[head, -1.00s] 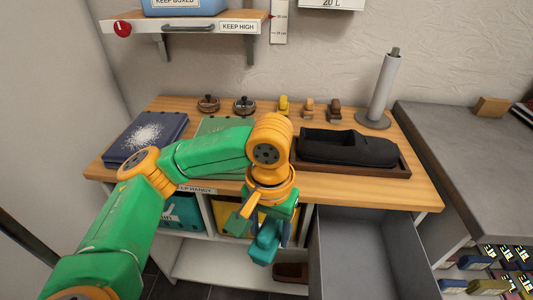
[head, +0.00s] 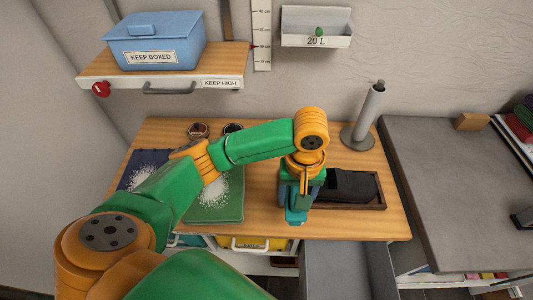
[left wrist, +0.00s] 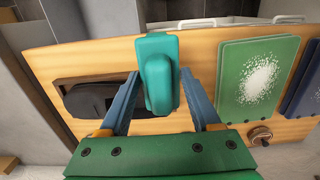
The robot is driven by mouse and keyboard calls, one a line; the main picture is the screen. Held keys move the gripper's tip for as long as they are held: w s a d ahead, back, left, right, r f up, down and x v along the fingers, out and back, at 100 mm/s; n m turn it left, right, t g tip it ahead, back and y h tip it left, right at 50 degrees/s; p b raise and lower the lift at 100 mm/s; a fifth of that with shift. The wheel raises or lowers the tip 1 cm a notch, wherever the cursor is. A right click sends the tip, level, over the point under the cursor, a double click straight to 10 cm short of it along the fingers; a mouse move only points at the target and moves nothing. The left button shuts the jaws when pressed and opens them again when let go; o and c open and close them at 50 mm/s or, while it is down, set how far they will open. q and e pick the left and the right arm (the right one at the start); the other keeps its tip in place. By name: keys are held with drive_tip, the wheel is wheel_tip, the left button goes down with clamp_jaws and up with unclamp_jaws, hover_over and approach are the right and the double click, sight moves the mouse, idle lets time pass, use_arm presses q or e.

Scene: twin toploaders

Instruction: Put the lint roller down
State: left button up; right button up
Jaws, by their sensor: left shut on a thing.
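My left gripper (head: 297,198) hangs over the front part of the wooden tabletop (head: 262,205), between the green board and the dark tray. It is shut on a teal, rounded thing, which I take as the lint roller (head: 296,216). In the left wrist view the lint roller (left wrist: 160,70) sits between the two blue-grey fingers (left wrist: 160,90), with the tabletop (left wrist: 205,60) beneath. I cannot tell whether it touches the wood. My right gripper is not in view.
A green board (head: 215,200) with white specks lies left of the gripper. A brown tray (head: 377,203) with a black shoe-like thing (head: 350,185) is close on the right. A grey post (head: 370,112) stands behind. An open drawer (head: 340,270) is below the front edge.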

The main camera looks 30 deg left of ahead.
use_arm(q)
drive_tip(key=a+f, duration=0.2)
drive_tip(key=a, duration=0.1)
drive_tip(key=w+a+f, duration=0.1)
drive_tip(key=a+f, duration=0.2)
drive_tip(key=a, duration=0.1)
drive_tip(key=a+f, duration=0.3)
drive_tip(key=a, duration=0.1)
drive_tip(key=shift+w+f, duration=0.25)
wheel_tip(320, 180, down, 3)
drive_tip(key=shift+r, duration=0.1)
drive_tip(key=shift+s, duration=0.15)
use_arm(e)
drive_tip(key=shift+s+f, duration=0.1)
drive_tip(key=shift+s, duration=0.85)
use_arm(q)
drive_tip(key=shift+f, duration=0.2)
drive_tip(key=o, duration=1.2)
drive_tip(key=shift+d, duration=0.1)
